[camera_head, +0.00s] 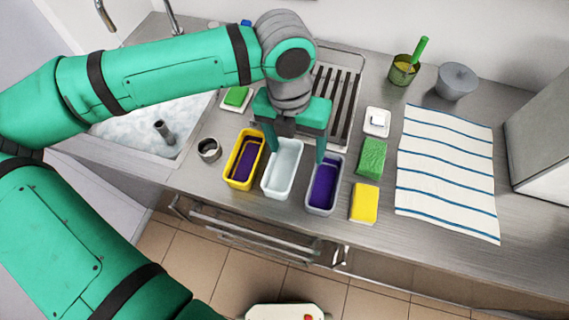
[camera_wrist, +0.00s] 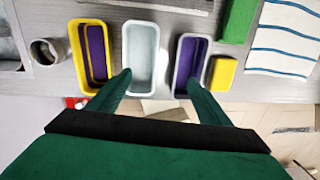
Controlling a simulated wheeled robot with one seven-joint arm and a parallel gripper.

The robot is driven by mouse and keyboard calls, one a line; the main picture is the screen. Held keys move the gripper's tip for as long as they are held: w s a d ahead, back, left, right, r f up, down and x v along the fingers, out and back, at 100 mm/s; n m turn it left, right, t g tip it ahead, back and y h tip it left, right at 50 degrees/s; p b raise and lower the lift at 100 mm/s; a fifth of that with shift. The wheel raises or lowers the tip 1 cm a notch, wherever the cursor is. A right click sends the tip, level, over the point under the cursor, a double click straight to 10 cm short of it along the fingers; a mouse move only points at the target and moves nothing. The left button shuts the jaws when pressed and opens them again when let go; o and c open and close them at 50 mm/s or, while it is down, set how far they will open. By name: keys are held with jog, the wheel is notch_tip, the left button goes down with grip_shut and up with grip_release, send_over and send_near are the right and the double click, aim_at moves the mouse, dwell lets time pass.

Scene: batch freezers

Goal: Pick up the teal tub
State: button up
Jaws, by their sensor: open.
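The pale teal tub (camera_head: 284,170) stands upright on the counter, in the middle of a row of three tubs. In the wrist view the same tub (camera_wrist: 141,55) looks empty. My gripper (camera_head: 296,154) is open and points down above the tub, one finger toward each long side. In the wrist view my fingertips (camera_wrist: 159,78) reach over the near part of the row, the right one close to the tub on the right. I cannot tell how high the fingertips are above the rim.
A yellow tub (camera_head: 233,175) with purple inside is close on the left. A grey tub (camera_head: 313,208) with purple inside is close on the right. A metal cup (camera_head: 209,150), green sponge (camera_head: 371,157) and yellow sponge (camera_head: 364,203) lie nearby. A dish rack (camera_head: 338,118) stands behind; a striped towel (camera_head: 447,180) covers the right.

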jog(key=a+y, duration=0.1)
jog(key=a, duration=0.2)
send_over(283, 173)
jog(key=shift+n, duration=0.3)
jog(key=shift+f, duration=5.4)
jog(key=c, duration=1.1)
